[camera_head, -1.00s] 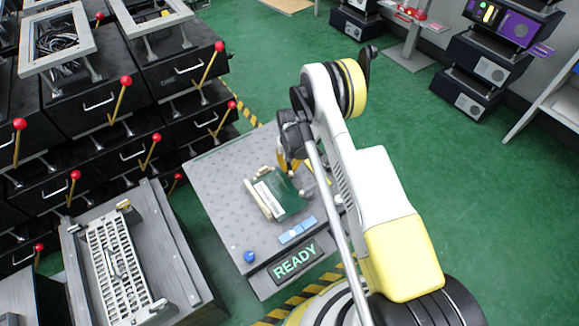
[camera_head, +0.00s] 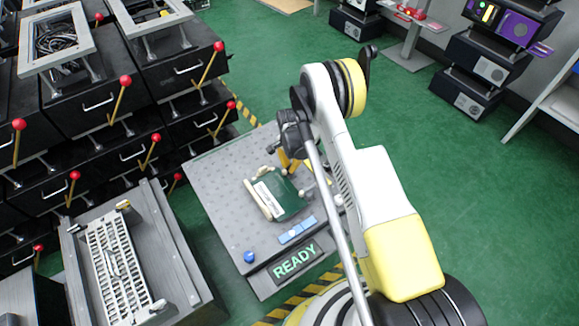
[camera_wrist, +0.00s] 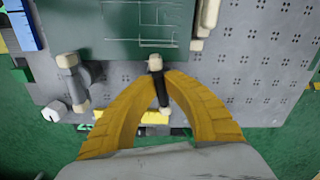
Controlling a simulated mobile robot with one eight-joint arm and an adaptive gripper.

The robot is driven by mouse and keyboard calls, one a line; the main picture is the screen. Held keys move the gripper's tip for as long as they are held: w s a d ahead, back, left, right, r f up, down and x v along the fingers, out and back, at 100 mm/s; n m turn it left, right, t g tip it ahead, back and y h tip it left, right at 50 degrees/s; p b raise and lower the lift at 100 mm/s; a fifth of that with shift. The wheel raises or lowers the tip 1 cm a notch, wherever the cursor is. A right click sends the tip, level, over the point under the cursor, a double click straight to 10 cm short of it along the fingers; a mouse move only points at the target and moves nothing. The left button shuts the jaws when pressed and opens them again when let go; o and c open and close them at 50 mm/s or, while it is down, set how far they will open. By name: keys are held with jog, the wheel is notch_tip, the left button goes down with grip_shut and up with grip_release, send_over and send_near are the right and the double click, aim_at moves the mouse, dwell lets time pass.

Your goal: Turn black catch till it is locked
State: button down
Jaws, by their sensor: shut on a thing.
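The black catch (camera_wrist: 161,92) is a short dark lever with a cream tip at the edge of a green panel (camera_wrist: 110,25) in the wrist view. The yellow fingers of my gripper (camera_wrist: 161,76) close around it from both sides, with the cream tip showing just beyond the fingertips. In the head view my gripper (camera_head: 286,161) is at the far edge of the green panel (camera_head: 287,196), which lies on a grey perforated table (camera_head: 225,185). The catch cannot be made out in the head view.
Cream-tipped posts stand near the panel, one left (camera_wrist: 68,62) and one right (camera_wrist: 197,45) of the catch. A blue knob (camera_head: 249,256), a blue block (camera_head: 298,230) and a READY sign (camera_head: 295,262) are at the table's near side. Black drawers with red-knobbed levers (camera_head: 126,82) stand left.

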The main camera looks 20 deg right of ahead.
aim_at(290, 166)
jog(key=shift+m, duration=1.2)
jog(key=c, duration=1.5)
grip_release()
jog(key=shift+o, duration=0.2)
notch_tip(290, 166, up, 12)
